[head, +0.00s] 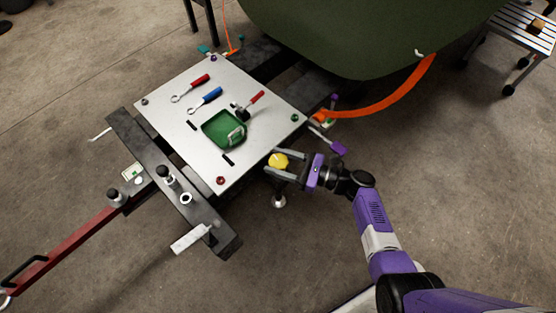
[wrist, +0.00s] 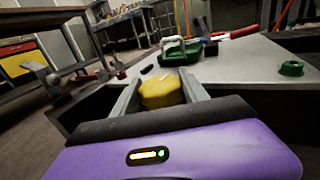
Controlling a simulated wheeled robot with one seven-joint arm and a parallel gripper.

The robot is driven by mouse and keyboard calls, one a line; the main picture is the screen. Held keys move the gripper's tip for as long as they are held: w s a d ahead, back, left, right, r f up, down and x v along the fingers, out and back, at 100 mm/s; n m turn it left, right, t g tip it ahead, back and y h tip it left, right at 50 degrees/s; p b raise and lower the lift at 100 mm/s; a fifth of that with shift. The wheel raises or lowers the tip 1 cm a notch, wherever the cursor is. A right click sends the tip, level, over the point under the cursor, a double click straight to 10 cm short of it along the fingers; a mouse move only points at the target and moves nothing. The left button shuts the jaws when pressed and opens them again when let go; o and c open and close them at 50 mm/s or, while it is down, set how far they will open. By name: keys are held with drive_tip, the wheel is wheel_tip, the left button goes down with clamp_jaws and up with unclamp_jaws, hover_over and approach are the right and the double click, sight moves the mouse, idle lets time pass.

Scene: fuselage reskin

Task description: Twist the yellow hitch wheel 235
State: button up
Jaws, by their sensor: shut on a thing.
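The yellow hitch wheel (head: 279,160) sits beside the right front edge of the light metal plate, in the head view. It also shows in the wrist view (wrist: 160,92), between the two grey fingers. My gripper (head: 282,163) comes in from the right and is shut on the wheel, one finger on either side of it. In the wrist view a short pale mark shows on top of the wheel. What lies under the wheel is mostly hidden by the fingers.
The metal plate (head: 165,100) carries a green tray (head: 212,144), a red-handled wrench (head: 199,82), a blue-handled tool (head: 205,100) and a red-handled hammer (head: 254,102). A dark green fuselage (head: 350,35) overhangs the back. An orange strap (head: 400,103) hangs at right. Open floor lies in front.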

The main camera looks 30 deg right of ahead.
drive_tip(key=shift+m+t+h+p, duration=0.3)
drive_tip(key=shift+s+a+m+t+h+p, duration=0.1)
drive_tip(key=shift+m+t+h+p, duration=0.5)
drive_tip(key=shift+m+t+h, duration=0.45)
drive_tip(key=h, duration=0.1)
drive_tip(key=m+t+h+b, duration=0.1)
drive_tip(key=h, duration=0.1)
drive_tip(key=m+h, duration=0.1)
drive_tip(key=shift+f+m, duration=0.25)
drive_tip(key=shift+f, duration=0.05)
drive_tip(key=m+t+h+b, duration=0.1)
drive_tip(key=m+h+b, duration=0.1)
drive_tip(key=h+b, duration=0.2)
drive_tip(key=shift+d, duration=0.2)
drive_tip(key=shift+m+h+b, duration=0.55)
drive_tip(key=shift+m+b, duration=0.05)
drive_tip(key=shift+b, duration=0.25)
drive_tip(key=shift+r+m+h+b, duration=0.25)
drive_tip(key=shift+m+h+b, duration=0.15)
drive_tip(key=shift+h+b, duration=0.3)
drive_tip(key=o, duration=1.4)
drive_tip(key=shift+c, duration=0.2)
